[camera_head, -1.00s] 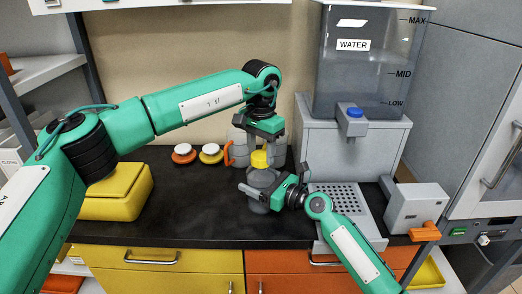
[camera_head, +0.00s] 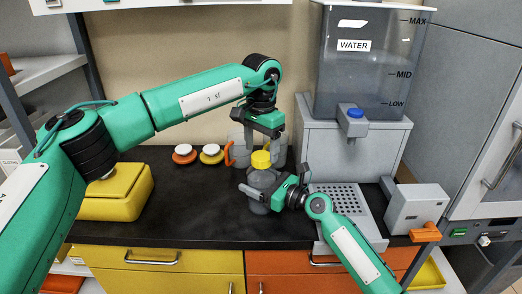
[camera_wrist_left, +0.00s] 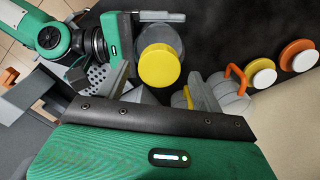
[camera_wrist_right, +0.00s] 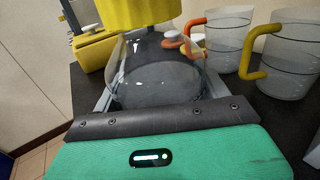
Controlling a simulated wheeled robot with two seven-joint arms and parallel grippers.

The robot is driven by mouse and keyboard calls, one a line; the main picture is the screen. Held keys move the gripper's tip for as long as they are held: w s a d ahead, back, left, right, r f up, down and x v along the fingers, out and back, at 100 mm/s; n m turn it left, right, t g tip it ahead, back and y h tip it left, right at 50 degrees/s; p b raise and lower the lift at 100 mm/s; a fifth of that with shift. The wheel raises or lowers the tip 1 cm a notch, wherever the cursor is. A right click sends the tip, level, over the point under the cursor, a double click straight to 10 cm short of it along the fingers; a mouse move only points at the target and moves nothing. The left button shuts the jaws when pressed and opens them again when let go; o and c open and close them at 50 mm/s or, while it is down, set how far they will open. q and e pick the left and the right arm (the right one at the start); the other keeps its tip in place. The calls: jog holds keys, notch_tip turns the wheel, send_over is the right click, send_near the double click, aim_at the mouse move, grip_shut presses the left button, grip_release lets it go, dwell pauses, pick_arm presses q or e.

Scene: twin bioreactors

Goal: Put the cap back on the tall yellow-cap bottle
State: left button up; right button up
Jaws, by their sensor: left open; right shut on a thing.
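The tall bottle (camera_head: 259,180) is grey and see-through and stands upright on the black bench in the head view. Its yellow cap (camera_head: 261,160) sits on its top. My right gripper (camera_head: 257,196) is shut around the bottle's body from the right. My left gripper (camera_head: 262,143) is open and empty, just above the cap, pointing down. The left wrist view shows the cap (camera_wrist_left: 159,66) from above, clear of the fingers. The right wrist view shows the bottle (camera_wrist_right: 155,72) between the fingers with the cap (camera_wrist_right: 150,12) over its neck; the thread is hidden.
Grey jugs with orange and yellow handles (camera_wrist_right: 225,45) stand close behind the bottle. Orange and yellow discs with white tops (camera_head: 211,153) lie to the left, near a yellow box (camera_head: 117,190). The water dispenser (camera_head: 350,150) stands to the right. The bench front left is clear.

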pick_arm(q)
jog(key=shift+r, duration=1.6)
jog(key=shift+c, duration=0.3)
